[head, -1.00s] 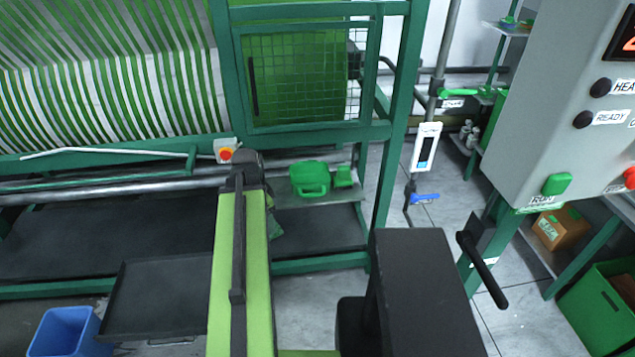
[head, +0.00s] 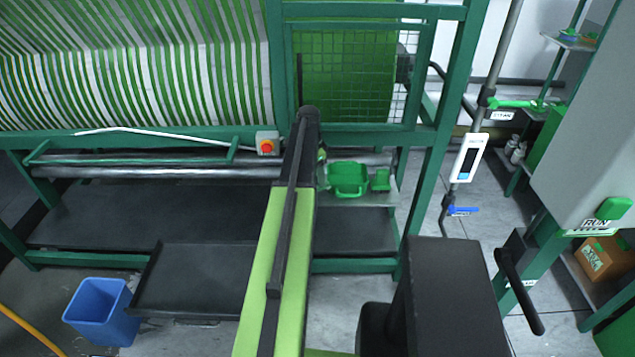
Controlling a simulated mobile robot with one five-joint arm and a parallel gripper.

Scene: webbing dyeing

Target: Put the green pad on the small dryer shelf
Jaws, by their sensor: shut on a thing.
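My arm reaches forward from the bottom middle. My gripper (head: 322,152) is at its far end, mostly hidden behind the dark arm link; only a small dark and green sliver shows beside it. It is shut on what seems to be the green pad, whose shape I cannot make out. The small dryer shelf (head: 372,199) is a grey ledge inside the green machine frame, just right of my gripper. A green container (head: 349,179) and a smaller green piece (head: 381,180) stand on it.
A red button box (head: 267,143) sits on the machine rail left of my arm. A green upright post (head: 425,200) bounds the shelf on the right. A black tray (head: 195,285) and blue bin (head: 102,312) are at lower left. A grey control cabinet (head: 590,130) is at right.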

